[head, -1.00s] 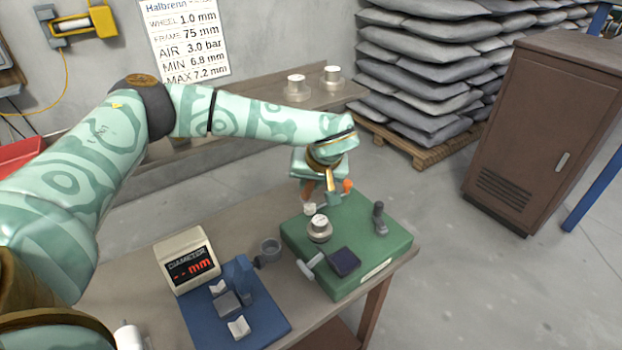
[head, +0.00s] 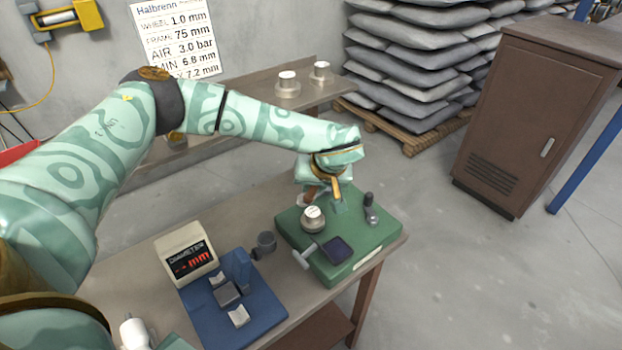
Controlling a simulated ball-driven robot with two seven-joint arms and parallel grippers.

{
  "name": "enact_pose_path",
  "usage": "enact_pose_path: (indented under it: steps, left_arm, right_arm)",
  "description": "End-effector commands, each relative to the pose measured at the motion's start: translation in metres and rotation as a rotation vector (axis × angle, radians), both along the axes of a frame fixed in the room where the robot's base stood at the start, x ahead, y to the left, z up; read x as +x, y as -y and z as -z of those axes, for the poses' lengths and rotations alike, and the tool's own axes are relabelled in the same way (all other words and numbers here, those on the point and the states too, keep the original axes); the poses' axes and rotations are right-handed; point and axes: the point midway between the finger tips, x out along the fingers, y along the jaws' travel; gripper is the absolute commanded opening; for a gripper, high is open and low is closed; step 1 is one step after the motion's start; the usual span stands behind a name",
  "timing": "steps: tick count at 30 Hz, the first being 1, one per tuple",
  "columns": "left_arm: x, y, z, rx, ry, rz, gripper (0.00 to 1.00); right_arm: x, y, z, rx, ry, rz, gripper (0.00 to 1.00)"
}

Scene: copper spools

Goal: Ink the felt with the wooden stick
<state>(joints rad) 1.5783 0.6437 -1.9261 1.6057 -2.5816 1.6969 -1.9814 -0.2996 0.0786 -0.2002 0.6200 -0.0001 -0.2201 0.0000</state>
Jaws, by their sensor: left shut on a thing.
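My left gripper (head: 333,202) hangs over the back of the green block (head: 378,242). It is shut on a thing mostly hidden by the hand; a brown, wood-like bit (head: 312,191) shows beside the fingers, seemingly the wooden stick. I cannot tell whether its tip touches anything. A dark square pad (head: 338,249) lies at the front of the green block; I cannot tell whether it is the felt. A round metal piece with a white top (head: 313,218) stands in front of the gripper. My right gripper is not in view.
A dark knobbed handle (head: 370,207) stands on the block's right side. Two spools (head: 288,84) sit on the back bench. Clear floor lies right of the table.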

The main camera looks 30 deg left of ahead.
Motion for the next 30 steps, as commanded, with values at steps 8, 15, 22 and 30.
enact_pose_path:
  steps: [8,15,22,30]
  left_arm:
    - [0.007,-0.019,-0.001,0.0,0.001,-0.004,0.0]
    - [0.015,-0.036,0.0,0.0,0.0,-0.002,0.0]
    - [0.015,-0.037,0.0,-0.001,-0.001,0.0,0.0]
    - [0.015,-0.037,-0.013,0.0,0.002,0.0,0.0]
  right_arm:
    - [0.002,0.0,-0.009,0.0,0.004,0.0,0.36]
    - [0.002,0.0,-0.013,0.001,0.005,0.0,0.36]
    - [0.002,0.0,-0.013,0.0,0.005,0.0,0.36]
    - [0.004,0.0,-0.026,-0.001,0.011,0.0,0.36]
